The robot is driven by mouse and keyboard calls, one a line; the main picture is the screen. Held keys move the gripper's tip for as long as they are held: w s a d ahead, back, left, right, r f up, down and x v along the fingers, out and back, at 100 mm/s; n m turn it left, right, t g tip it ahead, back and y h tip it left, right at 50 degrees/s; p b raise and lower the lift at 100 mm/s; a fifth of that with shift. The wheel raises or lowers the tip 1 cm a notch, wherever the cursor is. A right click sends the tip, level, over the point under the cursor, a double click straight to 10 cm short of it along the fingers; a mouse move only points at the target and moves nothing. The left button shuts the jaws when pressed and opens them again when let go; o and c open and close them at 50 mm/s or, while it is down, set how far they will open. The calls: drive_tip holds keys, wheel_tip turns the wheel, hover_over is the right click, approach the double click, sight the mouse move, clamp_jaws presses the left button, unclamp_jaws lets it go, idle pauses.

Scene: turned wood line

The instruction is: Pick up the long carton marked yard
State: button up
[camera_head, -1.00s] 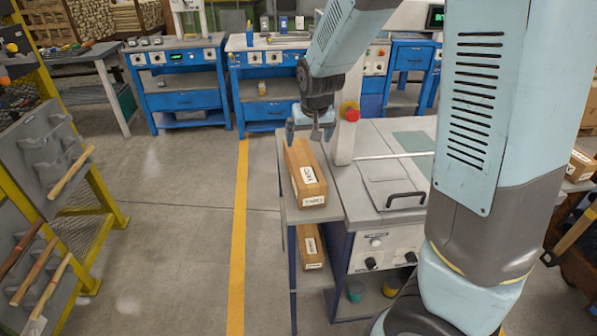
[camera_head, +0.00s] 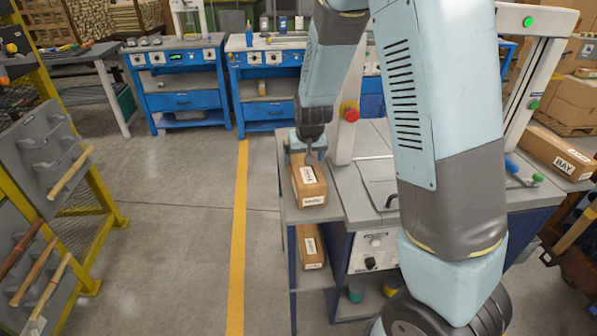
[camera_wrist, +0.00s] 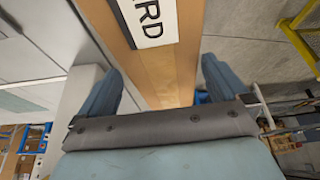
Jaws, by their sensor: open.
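The long brown carton (camera_head: 308,196) lies on the narrow left ledge of the grey workbench, its length running away from me. It has a white label on top and another on its near end. In the wrist view the carton (camera_wrist: 160,72) shows a label reading "RD", with part cut off by the frame edge. My gripper (camera_head: 307,150) is over the carton's far part, pointing down. In the wrist view my open gripper (camera_wrist: 158,92) has one finger to each side of the carton; I cannot tell whether either touches it.
A similar carton (camera_head: 311,248) lies on the shelf below. A carton marked "BAY" (camera_head: 563,155) lies at the right. A red button (camera_head: 350,112) on a pale post stands close to my gripper's right. The floor left of the ledge is clear.

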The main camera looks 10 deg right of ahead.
drive_tip(key=shift+x, duration=2.05)
drive_tip(key=shift+s+a, duration=0.1)
drive_tip(key=shift+a, duration=0.05)
drive_tip(key=shift+c, duration=0.2)
drive_tip(key=c, duration=1.2)
drive_tip(key=shift+o, duration=0.2)
drive_tip(key=shift+r, duration=0.1)
